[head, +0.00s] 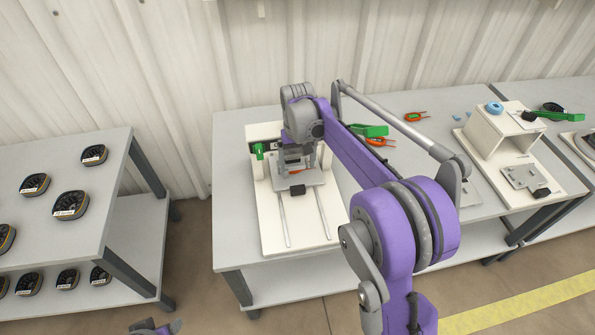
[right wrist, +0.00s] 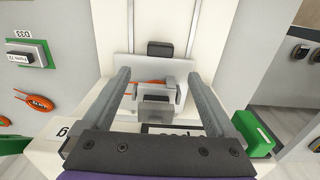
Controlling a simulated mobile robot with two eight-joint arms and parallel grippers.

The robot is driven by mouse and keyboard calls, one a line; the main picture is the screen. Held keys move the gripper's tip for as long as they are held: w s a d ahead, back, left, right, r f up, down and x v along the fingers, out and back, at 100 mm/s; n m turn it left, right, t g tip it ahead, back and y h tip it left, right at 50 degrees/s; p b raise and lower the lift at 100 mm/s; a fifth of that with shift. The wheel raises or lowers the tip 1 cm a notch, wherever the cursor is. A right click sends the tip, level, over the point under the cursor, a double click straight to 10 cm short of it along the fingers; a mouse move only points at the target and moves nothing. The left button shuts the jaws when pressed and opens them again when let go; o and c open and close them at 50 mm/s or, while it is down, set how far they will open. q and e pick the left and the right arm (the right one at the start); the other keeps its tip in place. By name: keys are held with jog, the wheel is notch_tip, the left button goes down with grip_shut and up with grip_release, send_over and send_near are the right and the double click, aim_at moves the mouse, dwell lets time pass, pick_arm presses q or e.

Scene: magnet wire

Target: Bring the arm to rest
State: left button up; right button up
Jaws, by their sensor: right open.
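My right arm reaches over the near workbench to a white fixture (head: 270,232). My right gripper (head: 293,165) is over the fixture's grey metal plate (head: 305,182). In the right wrist view the two fingers of my right gripper (right wrist: 157,85) stand wide apart. Between them is a small grey metal block (right wrist: 156,100), with a thin orange wire (right wrist: 147,82) beside it. The fingers appear clear of the block. A black block (right wrist: 160,48) sits on the plate beyond.
Orange wire coils (head: 415,116) lie on the bench. A white stand (head: 497,135) is to the right. A table with black spools (head: 72,205) stands left, across a floor gap.

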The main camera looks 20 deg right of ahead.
jog(key=shift+r, duration=0.25)
dwell(0.3)
jog(key=s+a+r+n+t+p, duration=0.1)
jog(key=s+a+r, duration=0.15)
jog(key=s, duration=0.35)
jog(key=s+a+r+t+p, duration=0.1)
jog(key=s+a+r+p, duration=0.1)
jog(key=s+r, duration=0.3)
jog(key=s+a+f+t+p, duration=0.1)
jog(key=s, duration=0.7)
jog(key=s+a+f+n+t+p, duration=0.1)
jog(key=s+a+f+t, duration=0.1)
jog(key=s, duration=0.6)
jog(key=shift+f+n, duration=0.3)
